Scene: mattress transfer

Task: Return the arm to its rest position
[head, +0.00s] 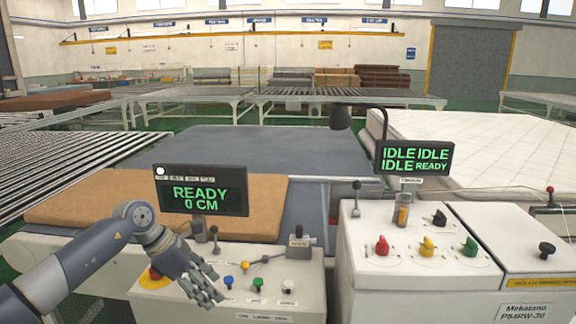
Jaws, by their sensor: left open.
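My left arm comes in from the lower left, and my left gripper (207,291) is open and empty. It hangs over the left part of the left control console (255,317), close to the blue knob. I cannot tell whether its fingers touch the console. The gripper partly covers the area beside a red button on a yellow base (154,279). My right gripper is not in view.
The console has blue, green and white knobs and levers. A display (201,191) reads READY 0 CM. A right console (412,260) has coloured knobs and a display (414,158) reading IDLE and READY. A brown slab (90,203) and white mattress (490,150) lie behind.

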